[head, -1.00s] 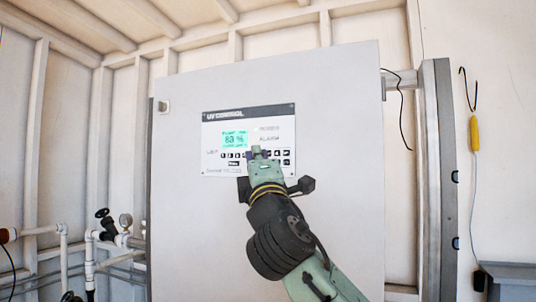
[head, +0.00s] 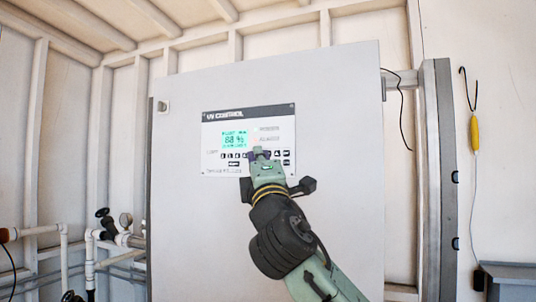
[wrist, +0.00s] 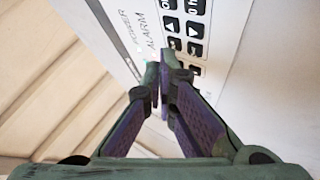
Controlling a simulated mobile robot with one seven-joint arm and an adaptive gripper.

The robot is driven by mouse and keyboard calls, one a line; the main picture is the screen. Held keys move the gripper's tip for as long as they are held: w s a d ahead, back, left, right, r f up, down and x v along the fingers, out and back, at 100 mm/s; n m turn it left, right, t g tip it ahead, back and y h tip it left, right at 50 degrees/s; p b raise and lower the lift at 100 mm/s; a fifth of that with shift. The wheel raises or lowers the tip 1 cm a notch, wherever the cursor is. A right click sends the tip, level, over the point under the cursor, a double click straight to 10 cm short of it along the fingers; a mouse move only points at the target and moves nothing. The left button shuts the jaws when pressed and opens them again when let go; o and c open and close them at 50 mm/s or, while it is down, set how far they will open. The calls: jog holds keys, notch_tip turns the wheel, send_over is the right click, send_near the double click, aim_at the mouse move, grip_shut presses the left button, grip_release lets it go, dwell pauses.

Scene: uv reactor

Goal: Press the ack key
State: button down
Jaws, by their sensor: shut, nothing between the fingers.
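The white UV CONTROL panel (head: 215,128) is mounted on the large grey cabinet door. Its black keys (head: 283,154) run in a row under the lit green display (head: 234,140). My gripper (head: 258,153) is shut and empty, its tips in front of the key row and hiding some of the middle keys. In the wrist view the closed fingertips (wrist: 160,72) lie beside the arrow keys (wrist: 194,29), below the ALARM label. I cannot make out which key is ack, nor whether the tips touch the panel.
The grey cabinet door (head: 330,100) fills the middle around the panel, flat and mostly clear. A grey metal post (head: 437,170) stands to its right. White pipes with a gauge (head: 126,220) stand at the lower left. A yellow-handled cable (head: 474,134) hangs on the right wall.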

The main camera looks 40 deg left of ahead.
jog(key=shift+w, duration=0.25)
jog(key=shift+s, duration=0.1)
dwell(0.3)
jog(key=shift+s+d, duration=0.1)
jog(key=shift+s, duration=0.5)
jog(key=shift+s+d+b, duration=0.2)
jog(key=shift+s, duration=0.6)
jog(key=shift+s+d+b, duration=0.15)
jog(key=shift+s+d, duration=0.05)
jog(key=shift+s, duration=0.65)
jog(key=shift+s+d+b, duration=0.2)
jog(key=shift+s, duration=0.6)
